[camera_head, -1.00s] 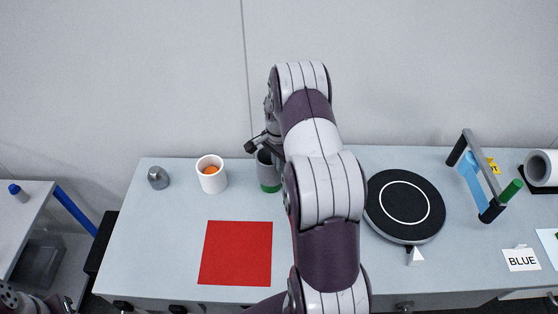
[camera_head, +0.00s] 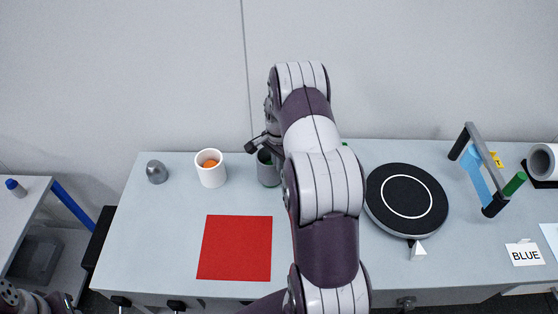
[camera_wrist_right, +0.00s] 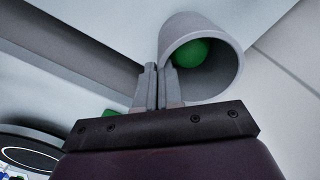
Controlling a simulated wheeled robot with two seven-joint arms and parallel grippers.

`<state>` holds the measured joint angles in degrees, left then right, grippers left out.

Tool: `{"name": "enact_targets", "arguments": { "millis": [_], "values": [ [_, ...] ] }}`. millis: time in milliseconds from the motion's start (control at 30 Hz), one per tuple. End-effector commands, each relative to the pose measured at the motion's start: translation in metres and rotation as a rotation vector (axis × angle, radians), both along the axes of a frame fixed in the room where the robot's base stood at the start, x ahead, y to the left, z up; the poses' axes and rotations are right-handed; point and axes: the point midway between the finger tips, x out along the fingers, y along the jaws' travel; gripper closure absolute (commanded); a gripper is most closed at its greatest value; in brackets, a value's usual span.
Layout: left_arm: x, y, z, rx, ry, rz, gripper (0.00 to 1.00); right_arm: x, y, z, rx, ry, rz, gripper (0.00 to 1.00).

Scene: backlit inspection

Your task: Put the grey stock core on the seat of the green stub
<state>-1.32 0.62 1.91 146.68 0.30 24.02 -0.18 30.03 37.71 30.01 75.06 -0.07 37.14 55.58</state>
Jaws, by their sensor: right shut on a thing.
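The grey stock core (camera_head: 268,177) is an upright hollow tube near the back of the table, left of my right arm. My right gripper (camera_head: 257,145) is at its top and shut on its wall; the fingers also show against the rim in the right wrist view (camera_wrist_right: 161,85). The green stub (camera_wrist_right: 190,52) shows as a rounded green end inside the core, with the core around it. Its lower part is hidden, and I cannot see whether the core touches the seat. My left gripper (camera_head: 66,302) shows only partly at the bottom left edge; its jaws are unclear.
A white cup (camera_head: 211,174) with an orange ball and a grey dome (camera_head: 157,172) stand left of the core. A red mat (camera_head: 235,248) lies in front. A black round plate (camera_head: 405,199) and a grey-handled frame (camera_head: 483,170) are to the right. Something green (camera_head: 345,143) shows behind my arm.

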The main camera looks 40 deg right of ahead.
Motion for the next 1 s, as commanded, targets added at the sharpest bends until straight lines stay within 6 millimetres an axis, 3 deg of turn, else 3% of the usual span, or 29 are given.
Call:
{"name": "enact_targets", "arguments": {
  "millis": [667, 967, 1000],
  "values": [
    [0.000, 0.000, -0.014, 0.000, 0.000, 0.000, 0.63, 0.000, 0.000, -0.021, -0.001, -0.001, 0.000, 1.00],
    [0.000, 0.000, -0.012, 0.000, 0.000, 0.000, 0.63, 0.000, 0.000, -0.019, -0.001, -0.001, 0.000, 1.00],
    [0.000, 0.000, -0.012, 0.000, 0.000, 0.000, 0.63, 0.000, 0.000, -0.019, -0.001, -0.001, 0.000, 0.81]
  ]
}}
